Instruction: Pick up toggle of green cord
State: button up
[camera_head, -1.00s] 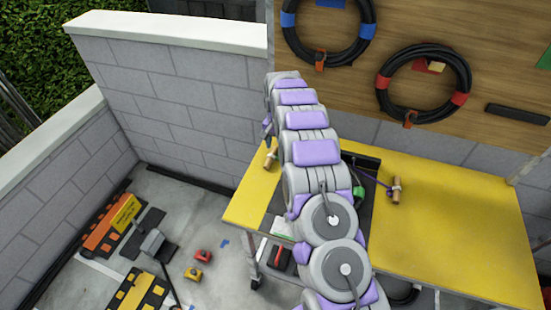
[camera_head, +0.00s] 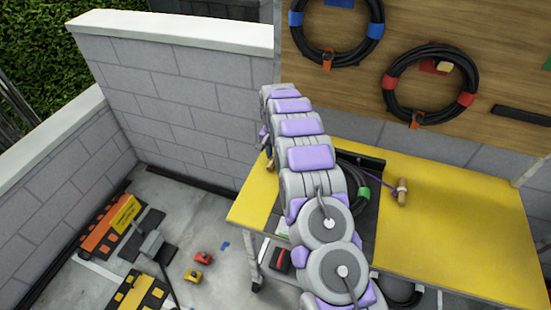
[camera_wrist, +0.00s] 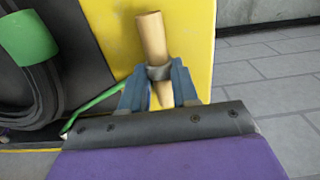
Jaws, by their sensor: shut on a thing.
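A wooden toggle (camera_wrist: 152,42) with a grey band (camera_wrist: 159,72) around it stands between my gripper's (camera_wrist: 158,88) two blue fingers in the wrist view. The fingers are shut on it. A green cord (camera_wrist: 100,104) runs from beside the fingers to the lower left. In the head view my gripper (camera_head: 264,138) is at the left side of the yellow table (camera_head: 455,220), largely hidden by my arm. A bit of the toggle (camera_head: 269,160) shows there. A second wooden toggle (camera_head: 402,192) on a purple cord (camera_head: 378,183) lies right of my arm.
A black hose coil (camera_wrist: 40,95) with a green band (camera_wrist: 26,37) lies left of the held toggle. Hose coils (camera_head: 388,85) hang on a wooden board (camera_head: 480,40) behind the table. A block wall (camera_head: 190,80) stands at the back left. The table's right half is clear.

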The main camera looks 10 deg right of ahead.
aim_at(273, 155)
jog(key=shift+a, duration=0.35)
grip_shut()
jog(key=shift+d, duration=0.85)
jog(key=shift+d+r, duration=0.15)
jog(key=shift+r, duration=0.45)
jog(key=r, duration=0.2)
jog(key=a+r+p, duration=0.1)
jog(key=r, duration=0.3)
jog(key=shift+a+p, duration=0.3)
jog(key=shift+p, duration=0.1)
notch_tip(273, 155, up, 2)
jog(key=shift+d+r+p, duration=0.1)
jog(key=shift+d+p, duration=0.05)
jog(key=shift+p, duration=0.8)
